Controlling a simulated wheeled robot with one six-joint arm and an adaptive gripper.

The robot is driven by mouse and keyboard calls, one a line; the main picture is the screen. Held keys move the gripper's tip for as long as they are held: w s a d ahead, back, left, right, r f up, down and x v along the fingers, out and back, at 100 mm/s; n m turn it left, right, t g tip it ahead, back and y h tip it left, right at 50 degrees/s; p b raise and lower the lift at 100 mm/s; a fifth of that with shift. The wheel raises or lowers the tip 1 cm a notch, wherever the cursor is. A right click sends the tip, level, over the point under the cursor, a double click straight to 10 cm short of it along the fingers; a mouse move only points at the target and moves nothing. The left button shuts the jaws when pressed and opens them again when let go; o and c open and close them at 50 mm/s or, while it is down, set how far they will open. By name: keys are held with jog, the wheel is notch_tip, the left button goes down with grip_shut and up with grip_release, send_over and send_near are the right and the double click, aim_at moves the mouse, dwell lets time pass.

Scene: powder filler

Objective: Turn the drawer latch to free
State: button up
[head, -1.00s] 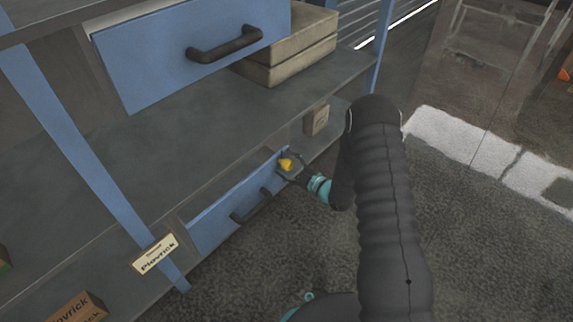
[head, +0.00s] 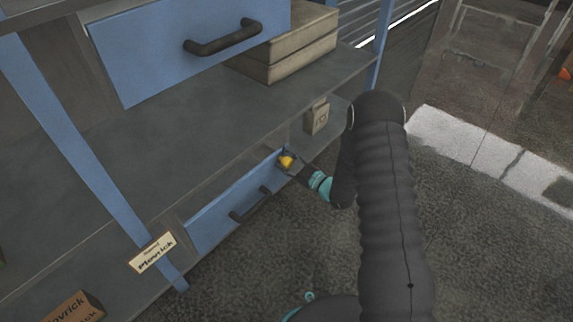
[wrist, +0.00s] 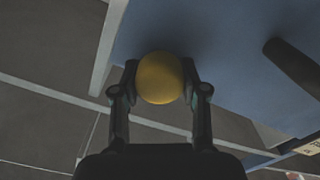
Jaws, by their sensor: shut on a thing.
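The yellow drawer latch (head: 286,161) is a round knob near the right end of the lower blue drawer front (head: 225,208). In the wrist view the latch (wrist: 160,78) sits between my two fingertips, against the blue panel (wrist: 225,60). My gripper (head: 290,164) is shut on the latch, one finger on each side. The gripper also shows in the wrist view (wrist: 161,80). Which way the latch is turned cannot be told from its round face. The lower drawer has a dark bar handle (head: 250,204) left of the latch; the drawer looks closed.
An upper blue drawer (head: 180,50) with a dark handle (head: 223,38) juts out above. Boxes (head: 290,52) and a small tan box (head: 316,116) stand on the shelves. A label sign (head: 153,252) hangs at the left post. Dark carpet (head: 470,220) to the right is free.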

jog(key=m+b, duration=0.1)
jog(key=m, duration=0.2)
jog(key=shift+w+m, duration=0.1)
jog(key=shift+m, duration=0.3)
jog(key=m+b, duration=0.1)
jog(key=m, duration=0.2)
jog(key=shift+w+d+m, duration=0.1)
jog(key=shift+m, duration=0.2)
jog(key=m, duration=0.3)
jog(key=shift+w+r+m, duration=0.1)
jog(key=shift+m, duration=0.2)
jog(key=shift+d+m, duration=0.15)
jog(key=shift+m, duration=1.75)
jog(key=shift+w, duration=0.1)
jog(key=o, duration=1)
jog(key=shift+o, duration=0.7)
